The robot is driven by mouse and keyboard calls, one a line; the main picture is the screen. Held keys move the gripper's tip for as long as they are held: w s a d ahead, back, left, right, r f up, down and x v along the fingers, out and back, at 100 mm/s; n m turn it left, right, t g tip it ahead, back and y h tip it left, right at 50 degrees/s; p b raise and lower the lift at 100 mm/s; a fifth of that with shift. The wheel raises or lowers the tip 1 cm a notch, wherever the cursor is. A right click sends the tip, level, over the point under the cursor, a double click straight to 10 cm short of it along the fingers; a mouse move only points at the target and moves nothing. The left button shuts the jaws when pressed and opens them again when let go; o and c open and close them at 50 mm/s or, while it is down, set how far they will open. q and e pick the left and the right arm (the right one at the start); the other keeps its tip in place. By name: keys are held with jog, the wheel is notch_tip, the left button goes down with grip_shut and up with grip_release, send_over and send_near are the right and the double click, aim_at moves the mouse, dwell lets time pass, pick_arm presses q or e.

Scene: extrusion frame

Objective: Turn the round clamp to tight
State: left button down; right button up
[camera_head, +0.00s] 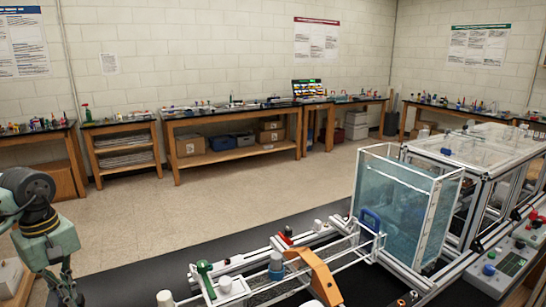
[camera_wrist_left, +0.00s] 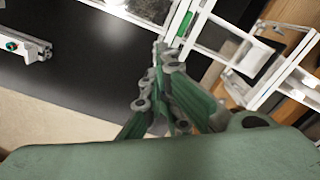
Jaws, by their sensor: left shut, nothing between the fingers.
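My left gripper (camera_head: 68,292) is at the lower left of the head view, pointing down, left of the extrusion frame (camera_head: 245,262). In the left wrist view its green and grey fingers (camera_wrist_left: 163,58) are shut with nothing between them. I cannot tell for sure which part is the round clamp. Round parts on the frame include a white knob (camera_head: 225,285) beside a green handle (camera_head: 204,268) and a grey-blue cylinder (camera_head: 276,262). The gripper touches none of these in the head view. My right gripper is not in view.
An orange curved bracket (camera_head: 318,275) rises from the frame's front. A control panel (camera_head: 505,265) is at far right. Open floor lies beyond; benches line the wall.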

pick_arm(q)
jog(key=shift+s+a+r+p, duration=0.1)
jog(key=shift+s+a+p, duration=0.2)
jog(key=shift+s+a, duration=0.05)
jog(key=shift+a, duration=0.1)
dwell(0.5)
jog(key=shift+s, duration=0.4)
notch_tip(320, 180, up, 6)
jog(key=p, duration=0.5)
jog(key=shift+d, duration=0.2)
jog(key=shift+w, duration=0.1)
